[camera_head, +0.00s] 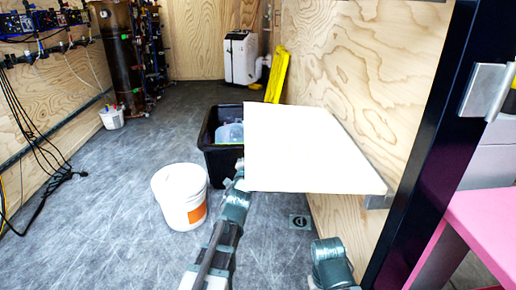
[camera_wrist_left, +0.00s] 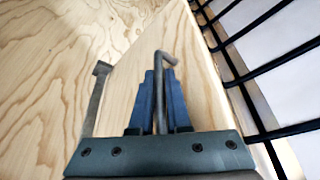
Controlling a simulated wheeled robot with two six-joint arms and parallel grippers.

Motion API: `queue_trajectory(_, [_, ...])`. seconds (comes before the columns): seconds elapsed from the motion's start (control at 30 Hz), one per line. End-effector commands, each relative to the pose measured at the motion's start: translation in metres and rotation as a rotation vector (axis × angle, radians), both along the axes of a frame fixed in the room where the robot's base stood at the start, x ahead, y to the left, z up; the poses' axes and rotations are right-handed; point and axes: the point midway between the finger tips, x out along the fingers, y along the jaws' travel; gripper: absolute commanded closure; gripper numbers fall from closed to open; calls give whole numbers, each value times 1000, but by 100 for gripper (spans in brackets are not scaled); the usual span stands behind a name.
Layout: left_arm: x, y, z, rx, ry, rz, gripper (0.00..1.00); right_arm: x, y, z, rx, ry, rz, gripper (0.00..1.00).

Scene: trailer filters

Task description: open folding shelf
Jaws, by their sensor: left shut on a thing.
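The folding shelf (camera_head: 305,150) is a flat white panel in the head view. It stands out from the plywood wall, roughly level. My left gripper (camera_head: 238,172) is at the shelf's near left edge, its fingertips partly hidden by the panel. In the left wrist view, the blue fingers of my left gripper (camera_wrist_left: 160,100) are shut on a thin grey metal rod (camera_wrist_left: 163,60) with a bent top. A plywood-faced panel (camera_wrist_left: 140,70) lies behind the rod. Part of my right arm shows at the bottom of the head view; its gripper does not.
A black bin (camera_head: 208,135) stands behind the shelf's left side, and a white bucket (camera_head: 182,197) stands left of my left arm. A dark post (camera_head: 425,150) and a pink surface (camera_head: 490,225) are at the right. The grey floor at left is mostly clear.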

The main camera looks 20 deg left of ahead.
Motion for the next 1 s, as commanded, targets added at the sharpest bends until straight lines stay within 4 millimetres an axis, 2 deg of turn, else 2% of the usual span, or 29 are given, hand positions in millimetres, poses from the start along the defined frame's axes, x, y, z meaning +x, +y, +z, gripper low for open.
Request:
queue_trajectory(0.03, [0,-1,-12,1,-2,-2,100,0,0,-13,0,0,-1,50])
queue_trajectory(0.3, [0,-1,-33,2,-2,-2,100,0,0,-33,1,-2,-1,50])
queue_trajectory(0.9, [-1,-1,-41,4,6,0,100,0,0,-39,1,-2,-1,50])
queue_trajectory(0.93, [-1,-1,-41,4,6,0,83,0,0,-39,1,-2,-1,50])
queue_trajectory(1.0, [-1,-1,-41,3,6,0,70,0,0,-39,1,-2,-1,50])
